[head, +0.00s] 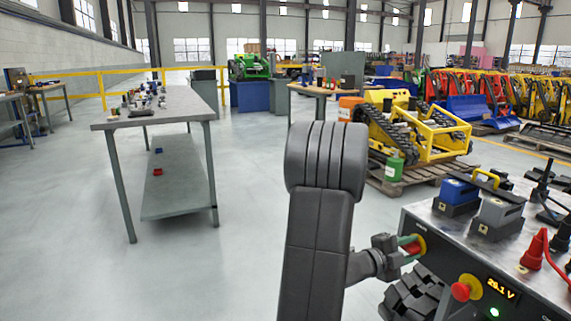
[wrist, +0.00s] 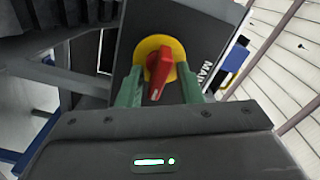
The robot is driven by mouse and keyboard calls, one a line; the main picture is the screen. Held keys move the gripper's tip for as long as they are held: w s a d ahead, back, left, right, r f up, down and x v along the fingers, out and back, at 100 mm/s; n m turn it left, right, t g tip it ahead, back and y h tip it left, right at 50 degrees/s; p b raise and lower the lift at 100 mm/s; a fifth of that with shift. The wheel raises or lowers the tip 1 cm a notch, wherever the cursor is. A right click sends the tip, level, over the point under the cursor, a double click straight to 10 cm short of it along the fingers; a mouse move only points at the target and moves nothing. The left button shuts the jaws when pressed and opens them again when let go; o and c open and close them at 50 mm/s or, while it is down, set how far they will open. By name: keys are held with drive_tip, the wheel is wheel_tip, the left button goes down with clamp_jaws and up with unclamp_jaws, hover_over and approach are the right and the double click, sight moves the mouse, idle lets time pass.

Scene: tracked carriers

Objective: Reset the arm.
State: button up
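My gripper (head: 408,246) is at the front face of a dark panel box (head: 530,290) at the lower right of the head view. In the wrist view my gripper (wrist: 160,70) has its two green fingers apart, one on each side of a red switch handle (wrist: 160,75). The handle sits on a round yellow plate (wrist: 150,45) beside white "MAIN" lettering. Gaps show between the handle and both fingers. The handle points nearly straight down in the wrist view, slightly tilted. My arm stands in the middle of the head view.
A red button (head: 461,291) on yellow and a lit display reading 26.1 V (head: 501,288) are close right of my gripper. Blue (head: 459,190) and grey (head: 500,210) blocks stand on the box top. A long workbench (head: 165,105) is at left; open floor lies between.

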drive_tip(key=shift+r+n+p, duration=0.25)
drive_tip(key=shift+n+p, duration=1.25)
drive_tip(key=shift+p, duration=0.85)
drive_tip(key=shift+w+n+p, duration=0.1)
drive_tip(key=shift+n+p, duration=0.2)
drive_tip(key=shift+p, duration=0.15)
drive_tip(key=shift+f, duration=0.15)
